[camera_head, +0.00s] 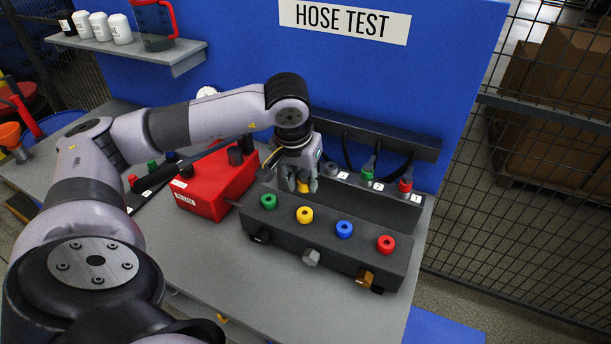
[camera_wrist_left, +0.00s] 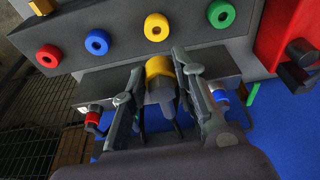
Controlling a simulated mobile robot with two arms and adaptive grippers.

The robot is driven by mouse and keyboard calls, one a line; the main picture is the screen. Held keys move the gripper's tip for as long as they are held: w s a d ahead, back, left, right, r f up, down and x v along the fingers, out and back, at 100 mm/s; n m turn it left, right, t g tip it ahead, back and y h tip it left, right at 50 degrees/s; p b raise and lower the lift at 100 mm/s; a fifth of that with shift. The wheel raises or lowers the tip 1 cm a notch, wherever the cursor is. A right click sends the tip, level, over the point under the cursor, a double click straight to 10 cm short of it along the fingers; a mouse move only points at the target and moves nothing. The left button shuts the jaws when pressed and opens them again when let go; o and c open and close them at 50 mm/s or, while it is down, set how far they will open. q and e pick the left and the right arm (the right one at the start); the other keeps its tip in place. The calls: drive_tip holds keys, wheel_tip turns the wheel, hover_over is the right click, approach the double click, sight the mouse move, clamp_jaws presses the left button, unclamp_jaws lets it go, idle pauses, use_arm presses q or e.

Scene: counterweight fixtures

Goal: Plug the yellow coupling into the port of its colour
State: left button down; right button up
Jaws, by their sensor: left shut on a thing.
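The yellow coupling (camera_head: 303,187) is held in my left gripper (camera_head: 300,181), with its yellow end low between the fingers. In the left wrist view the yellow coupling (camera_wrist_left: 159,68) sits between both fingers of the left gripper (camera_wrist_left: 159,72). The yellow port (camera_head: 304,214) is in the dark port block (camera_head: 325,240), just in front of the gripper. It also shows in the left wrist view (camera_wrist_left: 157,27), straight beyond the coupling and apart from it. The fingers partly hide the coupling's body. My right gripper is not in view.
The green port (camera_head: 268,201), blue port (camera_head: 344,229) and red port (camera_head: 386,243) share the block. Behind are a green coupling (camera_head: 369,169) and a red coupling (camera_head: 405,183) with hoses. A red box (camera_head: 217,184) stands left of the block. The counter in front is clear.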

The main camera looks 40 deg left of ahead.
sight(302, 191)
use_arm(q)
drive_tip(key=shift+f, duration=0.1)
drive_tip(key=shift+f+b, duration=1.15)
drive_tip(key=shift+b, duration=0.05)
drive_tip(key=shift+f, duration=0.1)
drive_tip(key=shift+f+b, duration=1.4)
drive_tip(key=shift+b, duration=0.25)
drive_tip(key=shift+f+b, duration=0.8)
drive_tip(key=shift+b, duration=0.1)
drive_tip(key=shift+f, duration=0.15)
drive_tip(key=shift+f+b, duration=0.5)
drive_tip(key=shift+b, duration=0.2)
